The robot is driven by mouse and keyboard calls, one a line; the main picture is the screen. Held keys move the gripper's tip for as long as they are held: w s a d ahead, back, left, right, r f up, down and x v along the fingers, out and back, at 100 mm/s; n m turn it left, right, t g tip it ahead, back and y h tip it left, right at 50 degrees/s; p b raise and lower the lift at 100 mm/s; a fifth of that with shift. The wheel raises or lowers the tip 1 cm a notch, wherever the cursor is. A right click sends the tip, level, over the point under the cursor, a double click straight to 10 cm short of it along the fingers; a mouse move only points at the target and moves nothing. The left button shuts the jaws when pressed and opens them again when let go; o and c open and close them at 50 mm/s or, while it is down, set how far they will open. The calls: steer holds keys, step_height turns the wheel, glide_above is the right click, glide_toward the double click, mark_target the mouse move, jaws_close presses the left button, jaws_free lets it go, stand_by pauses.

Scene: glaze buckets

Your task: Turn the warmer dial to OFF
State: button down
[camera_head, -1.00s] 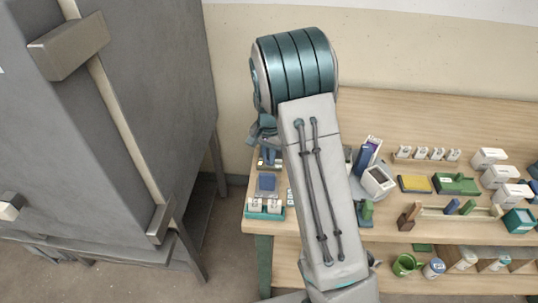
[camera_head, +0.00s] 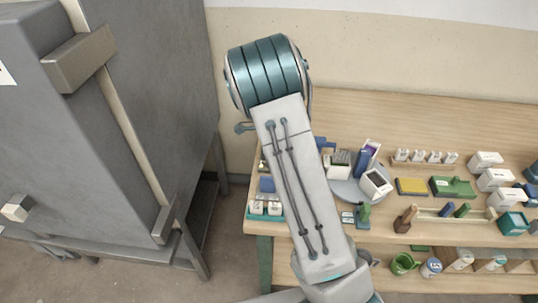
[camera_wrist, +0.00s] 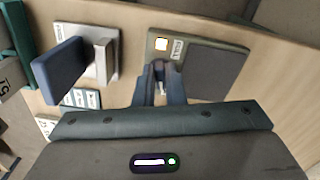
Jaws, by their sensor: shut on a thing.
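The warmer (camera_wrist: 217,70) is a flat olive-grey box with a dark plate, in the upper middle of the wrist view. In the head view my arm hides the gripper and the dial.
A blue block (camera_wrist: 62,72) on a white stand and a small labelled plate (camera_wrist: 80,98) are left of the fingers. A teal tray (camera_head: 266,215) with white pieces is at the table's left front corner. A round grey plate (camera_head: 347,188) with boxes is right of my arm.

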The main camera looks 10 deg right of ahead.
steer(key=m+p, duration=0.1)
steer(key=m, duration=0.2)
steer(key=shift+w+r+m+p, duration=0.2)
steer(key=shift+m+p, duration=0.2)
steer(key=shift+w+m+p, duration=0.1)
steer(key=shift+m+p, duration=0.9)
steer(key=shift+m, duration=1)
steer(key=shift+f, duration=0.1)
steer(key=c, duration=1.5)
jaws_free()
step_height(320, 180, up, 14)
steer(key=shift+b, duration=0.4)
steer(key=shift+f, duration=0.15)
